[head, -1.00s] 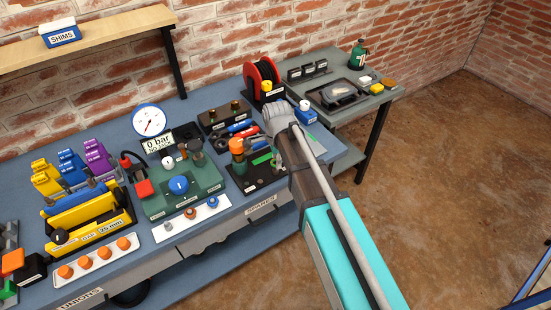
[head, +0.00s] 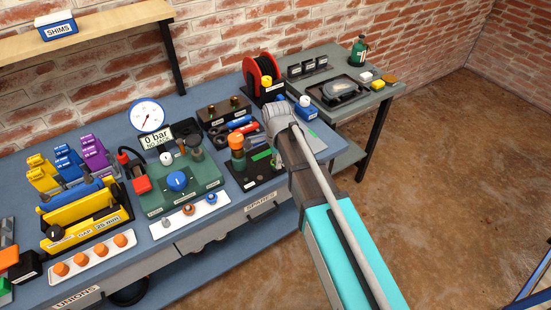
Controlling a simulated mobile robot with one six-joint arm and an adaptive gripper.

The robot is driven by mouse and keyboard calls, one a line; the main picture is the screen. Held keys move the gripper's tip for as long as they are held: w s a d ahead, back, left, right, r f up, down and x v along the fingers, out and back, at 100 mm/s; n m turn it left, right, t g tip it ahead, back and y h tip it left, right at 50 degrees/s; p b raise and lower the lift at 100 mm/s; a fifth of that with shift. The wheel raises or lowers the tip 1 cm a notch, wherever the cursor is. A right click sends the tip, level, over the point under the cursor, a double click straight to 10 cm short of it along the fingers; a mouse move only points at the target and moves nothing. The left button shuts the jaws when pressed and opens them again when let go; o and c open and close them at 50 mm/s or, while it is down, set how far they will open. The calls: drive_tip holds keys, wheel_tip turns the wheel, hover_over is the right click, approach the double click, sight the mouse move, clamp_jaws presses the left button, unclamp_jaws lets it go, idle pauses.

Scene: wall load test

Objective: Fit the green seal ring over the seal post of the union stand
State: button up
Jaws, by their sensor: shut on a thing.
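A black base (head: 254,180) carrying an orange-topped post (head: 237,148) stands on the bench left of my arm. It looks like the union stand, but I cannot tell which part is its seal post. A flat green patch (head: 262,155) shows on or over this base. I cannot tell whether it is the green seal ring. My gripper (head: 276,150) is at the right side of the base, mostly hidden by my wrist and forearm. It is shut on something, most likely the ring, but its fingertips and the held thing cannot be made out.
Left of the base is a green test block (head: 185,198) with a blue knob, and a white tray (head: 205,215) of small fittings in front. A red reel (head: 262,76) and a blue-and-white bottle (head: 305,108) stand behind. A grey side table (head: 370,100) is at right.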

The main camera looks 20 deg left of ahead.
drive_tip(key=shift+f, duration=0.2)
drive_tip(key=o, duration=0.8)
drive_tip(key=shift+o, duration=0.6)
drive_tip(key=shift+r, duration=0.1)
drive_tip(key=shift+r+p, duration=3.95)
